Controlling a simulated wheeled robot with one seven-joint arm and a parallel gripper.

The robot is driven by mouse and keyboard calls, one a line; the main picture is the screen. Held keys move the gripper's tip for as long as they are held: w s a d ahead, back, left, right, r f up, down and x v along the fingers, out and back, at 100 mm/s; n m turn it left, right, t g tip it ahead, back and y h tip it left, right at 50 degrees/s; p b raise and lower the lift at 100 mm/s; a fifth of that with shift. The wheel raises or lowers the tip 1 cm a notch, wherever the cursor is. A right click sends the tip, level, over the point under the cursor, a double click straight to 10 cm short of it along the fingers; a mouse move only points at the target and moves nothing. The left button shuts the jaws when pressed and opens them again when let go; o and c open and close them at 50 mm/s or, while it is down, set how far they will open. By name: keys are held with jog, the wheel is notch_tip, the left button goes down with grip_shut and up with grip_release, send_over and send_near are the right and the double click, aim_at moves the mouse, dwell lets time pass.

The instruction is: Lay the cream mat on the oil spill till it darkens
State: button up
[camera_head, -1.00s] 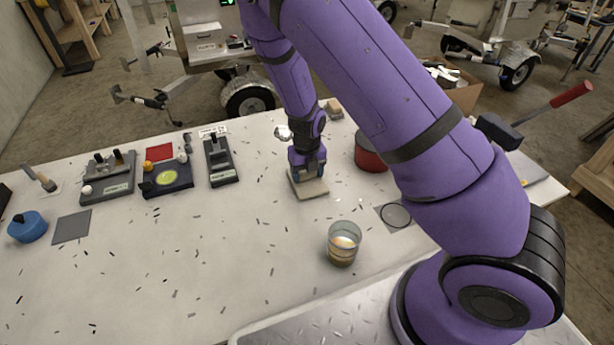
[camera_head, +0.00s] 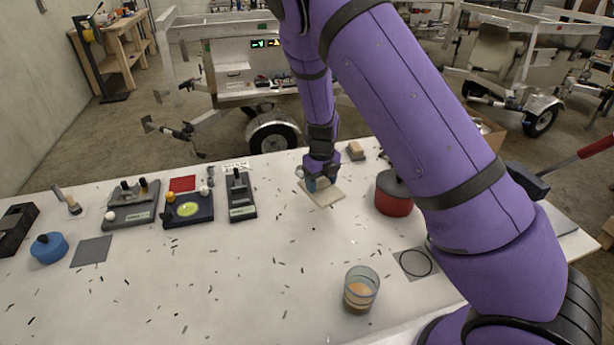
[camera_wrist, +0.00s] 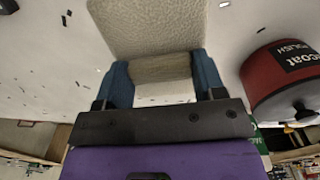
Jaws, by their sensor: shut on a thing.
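The cream mat (camera_head: 327,196) is a thin, pale square with a raised grip block on top. In the head view it is level, at or just above the white table, left of the red can. My gripper (camera_head: 318,183) is shut on its grip block, from above. In the wrist view the blue fingers of my gripper (camera_wrist: 162,80) clasp the block, and the mat (camera_wrist: 158,28) spreads out beyond it, evenly cream with no dark patch seen. I see no oil spill in either view; whether it lies under the mat I cannot tell.
The red polish can (camera_head: 393,203) stands close to the right of the mat. A small tan block (camera_head: 355,149) lies behind it. A glass of amber liquid (camera_head: 361,290) stands in front. Dark trays (camera_head: 188,208) are at left. The table's middle holds only scattered dark flecks.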

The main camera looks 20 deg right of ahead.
jog(key=w, duration=0.1)
jog(key=w+f+n, duration=0.1)
jog(key=w, duration=0.1)
jog(key=shift+w+d+f, duration=0.1)
jog(key=shift+d+f, duration=0.05)
jog(key=shift+f, duration=0.05)
jog(key=w, duration=0.5)
jog(key=w+f, duration=0.1)
jog(key=w, duration=0.9)
jog(key=shift+f, duration=0.2)
jog(key=shift+w+d+f, duration=0.1)
jog(key=shift+w+f, duration=0.1)
jog(key=shift+f, duration=1.6)
jog(key=shift+f, duration=0.1)
jog(key=o, duration=0.9)
